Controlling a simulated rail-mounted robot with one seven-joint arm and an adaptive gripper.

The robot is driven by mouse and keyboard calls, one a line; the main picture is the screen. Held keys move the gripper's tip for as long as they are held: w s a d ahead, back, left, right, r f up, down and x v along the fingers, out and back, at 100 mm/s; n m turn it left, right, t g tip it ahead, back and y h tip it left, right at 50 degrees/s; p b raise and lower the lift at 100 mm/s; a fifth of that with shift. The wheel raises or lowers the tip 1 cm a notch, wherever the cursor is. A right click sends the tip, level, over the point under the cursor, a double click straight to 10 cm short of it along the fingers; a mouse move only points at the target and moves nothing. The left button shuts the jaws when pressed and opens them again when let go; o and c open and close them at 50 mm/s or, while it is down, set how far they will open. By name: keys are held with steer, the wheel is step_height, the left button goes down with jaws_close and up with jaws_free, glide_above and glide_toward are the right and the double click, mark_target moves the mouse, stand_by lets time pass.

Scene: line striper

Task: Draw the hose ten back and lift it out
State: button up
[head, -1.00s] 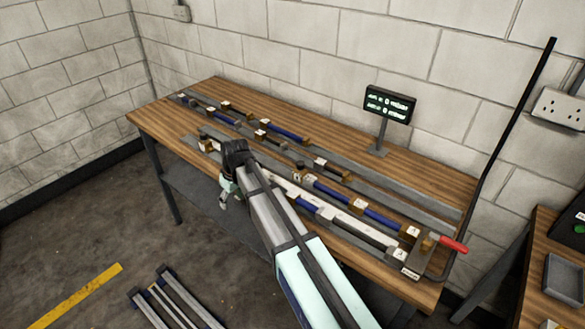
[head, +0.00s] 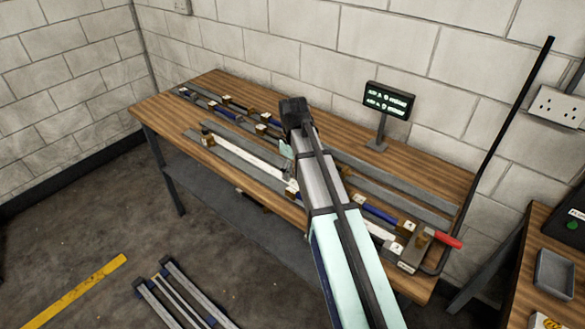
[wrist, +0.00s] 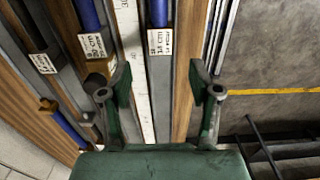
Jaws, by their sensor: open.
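Several blue hoses with white-labelled end blocks lie along grey rails on the bench; one blue hose (head: 378,213) shows right of my arm. I cannot tell for sure which is hose ten. In the wrist view a blue hose (wrist: 158,12) ends in a labelled block (wrist: 160,42) ahead of my fingertips, roughly in line with the gap between them. Another blue hose (wrist: 88,14) with its own label lies to its left. My gripper (wrist: 160,82) is open and empty, above the rails. In the head view my arm hides part of the front rails.
A white ruler strip (head: 250,158) runs along the front rail. A small display (head: 388,100) stands behind the rails. The wooden bench top (head: 215,82) is bare at the back left.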

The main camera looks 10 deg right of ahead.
mark_target(293, 188)
steer(key=shift+f+b, duration=2.05)
steer(key=shift+f, duration=2.3)
steer(key=c, duration=1.1)
